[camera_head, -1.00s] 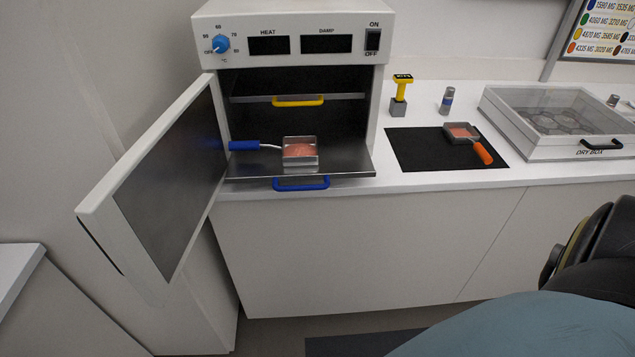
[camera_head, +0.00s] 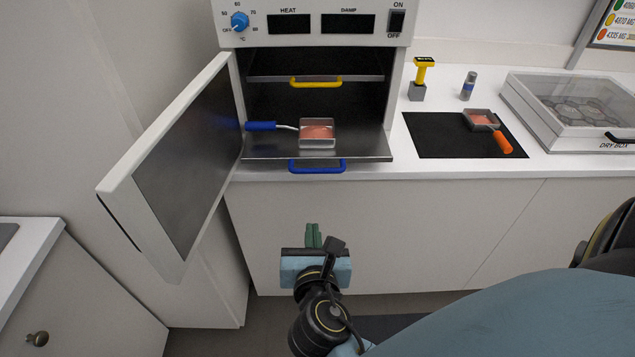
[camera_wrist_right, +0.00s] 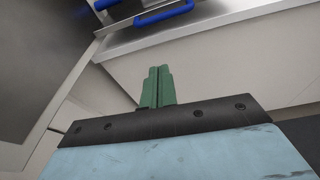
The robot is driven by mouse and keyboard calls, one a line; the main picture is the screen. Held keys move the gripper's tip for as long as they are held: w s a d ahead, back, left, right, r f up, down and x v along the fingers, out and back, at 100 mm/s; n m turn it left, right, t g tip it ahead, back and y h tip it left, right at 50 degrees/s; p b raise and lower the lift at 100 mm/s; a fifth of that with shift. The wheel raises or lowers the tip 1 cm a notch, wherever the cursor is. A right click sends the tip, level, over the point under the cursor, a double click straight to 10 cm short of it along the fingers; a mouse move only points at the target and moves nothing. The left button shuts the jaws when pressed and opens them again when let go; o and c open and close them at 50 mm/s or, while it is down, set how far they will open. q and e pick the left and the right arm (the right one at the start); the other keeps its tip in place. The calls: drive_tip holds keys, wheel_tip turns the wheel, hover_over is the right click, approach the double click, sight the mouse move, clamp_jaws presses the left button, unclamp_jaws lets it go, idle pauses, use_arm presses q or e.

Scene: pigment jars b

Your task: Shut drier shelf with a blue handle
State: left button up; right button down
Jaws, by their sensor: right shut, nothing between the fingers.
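The drier (camera_head: 402,60) stands on the counter with its door (camera_head: 175,160) swung open to the left. Its lower shelf (camera_head: 365,150), with a blue handle (camera_head: 317,168), is pulled out past the front of the drier. A small metal pan of orange-pink pigment with a blue grip (camera_head: 261,126) rests on this shelf. The upper shelf with a yellow handle (camera_head: 316,83) sits inside. My right gripper (camera_head: 314,236) is shut and empty, below and in front of the blue handle, apart from it. In the right wrist view the blue handle (camera_wrist_right: 163,14) is at the top, beyond the green fingers (camera_wrist_right: 157,86). My left gripper is not in view.
A black mat (camera_head: 430,145) right of the drier holds a pan with an orange grip (camera_head: 503,143). Behind it are a yellow-topped stamp (camera_head: 421,75) and a small jar (camera_head: 468,86). A dry box (camera_head: 520,105) stands farther right.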

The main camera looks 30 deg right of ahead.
sight(318, 173)
drive_tip(key=shift+n+h, duration=0.3)
drive_tip(key=shift+h, duration=0.2)
drive_tip(key=w+d, duration=0.2)
drive_tip(key=w, duration=0.1)
drive_tip(key=w+d, duration=0.3)
drive_tip(key=w, duration=0.1)
drive_tip(key=w+d, duration=0.3)
drive_tip(key=w, duration=0.1)
drive_tip(key=shift+r+b, duration=0.15)
drive_tip(key=shift+b, duration=0.15)
drive_tip(key=shift+w+d, duration=0.1)
drive_tip(key=shift+w, duration=0.05)
drive_tip(key=shift+d, duration=0.1)
